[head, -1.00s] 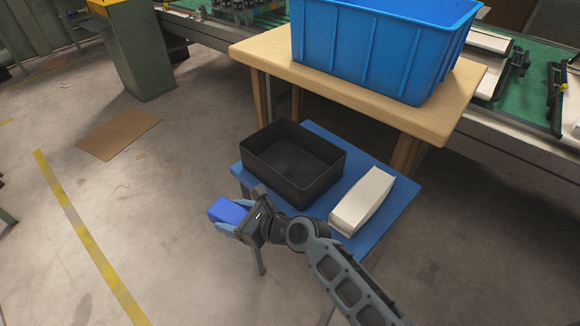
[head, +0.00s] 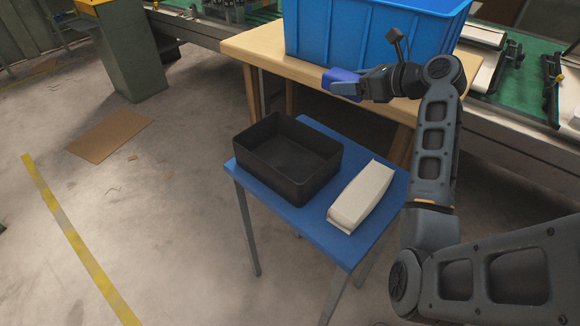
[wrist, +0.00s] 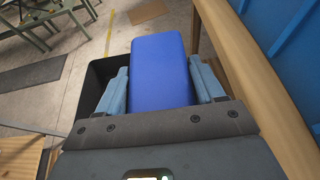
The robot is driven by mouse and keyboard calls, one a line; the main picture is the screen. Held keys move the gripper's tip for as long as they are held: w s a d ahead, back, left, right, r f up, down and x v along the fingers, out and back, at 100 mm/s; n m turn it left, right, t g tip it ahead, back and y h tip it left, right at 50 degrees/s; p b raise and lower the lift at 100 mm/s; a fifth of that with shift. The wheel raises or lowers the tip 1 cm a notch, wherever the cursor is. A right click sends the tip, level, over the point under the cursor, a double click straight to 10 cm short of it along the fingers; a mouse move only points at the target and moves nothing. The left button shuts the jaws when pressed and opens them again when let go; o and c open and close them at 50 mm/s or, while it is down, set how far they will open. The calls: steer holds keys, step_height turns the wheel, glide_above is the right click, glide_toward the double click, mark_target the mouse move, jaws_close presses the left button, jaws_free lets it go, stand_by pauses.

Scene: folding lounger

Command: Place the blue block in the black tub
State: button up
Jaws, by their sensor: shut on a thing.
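The blue block (head: 340,76) is held in my gripper (head: 346,88), raised in front of the large blue bin in the head view. In the wrist view the block (wrist: 158,72) sits between the two light-blue fingers of my gripper (wrist: 165,88), which are shut on its sides. The black tub (head: 268,183) stands on a small blue table, below and to the left of my gripper in the head view, and looks empty. In the wrist view part of the black tub (wrist: 99,73) shows behind and left of the block; the rest is hidden.
A white package (head: 361,196) lies right of the tub on the blue table (head: 292,214). Behind, a wooden table (head: 262,47) carries the large blue bin (head: 378,40). Open floor lies to the left, with a flat brown sheet (head: 108,136).

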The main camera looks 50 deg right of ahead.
steer(key=shift+s+d, duration=0.2)
steer(key=shift+s, duration=0.1)
steer(key=w+a+f, duration=0.1)
steer(key=a+f, duration=0.9)
steer(key=a, duration=0.1)
steer(key=shift+w+f, duration=0.35)
steer(key=shift+f, duration=0.3)
steer(key=shift+f, duration=0.3)
steer(key=o, duration=1)
